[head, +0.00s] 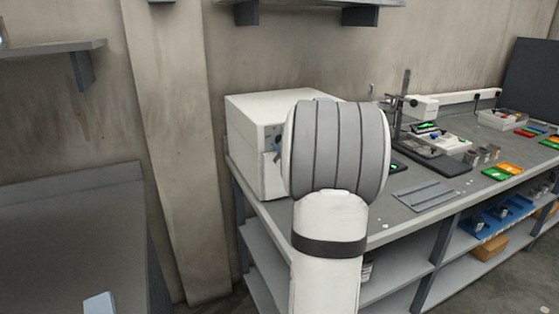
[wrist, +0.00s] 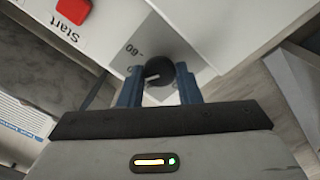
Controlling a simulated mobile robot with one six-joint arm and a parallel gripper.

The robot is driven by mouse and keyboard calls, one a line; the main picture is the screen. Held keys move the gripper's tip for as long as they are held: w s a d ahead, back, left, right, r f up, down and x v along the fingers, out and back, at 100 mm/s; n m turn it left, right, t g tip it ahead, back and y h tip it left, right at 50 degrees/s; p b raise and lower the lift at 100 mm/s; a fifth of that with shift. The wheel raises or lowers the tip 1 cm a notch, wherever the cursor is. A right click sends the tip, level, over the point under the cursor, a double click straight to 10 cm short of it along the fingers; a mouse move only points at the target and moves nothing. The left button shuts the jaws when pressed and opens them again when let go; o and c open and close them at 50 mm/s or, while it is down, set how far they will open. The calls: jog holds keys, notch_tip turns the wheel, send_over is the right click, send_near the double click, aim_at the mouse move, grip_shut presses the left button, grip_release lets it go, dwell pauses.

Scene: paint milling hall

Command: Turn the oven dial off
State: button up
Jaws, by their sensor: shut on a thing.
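The oven (head: 264,122) is a white box at the left end of the bench, partly hidden behind my arm in the head view. Its dial (wrist: 159,72) is a round black knob with a pale pointer line, on the white front panel in the wrist view. The number 60 shows on the panel beside the dial. My gripper (wrist: 160,84) has its two blue fingers on either side of the dial and is shut on it. In the head view only a small blue part of my gripper (head: 277,146) shows at the oven front; the dial is hidden there.
A red Start button (wrist: 74,10) is on the panel at upper left in the wrist view. The bench (head: 392,237) carries a grey rack (head: 428,195), a stand with a board, and coloured trays to the right. A concrete pillar (head: 172,150) stands left of the oven.

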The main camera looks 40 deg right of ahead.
jog(key=shift+f+n+b, duration=0.15)
jog(key=shift+n+b, duration=10.15)
jog(key=shift+b, duration=0.05)
jog(key=o, duration=0.9)
jog(key=shift+f, duration=0.1)
jog(key=shift+o, duration=0.2)
jog(key=v, duration=0.7)
jog(key=shift+s, duration=0.35)
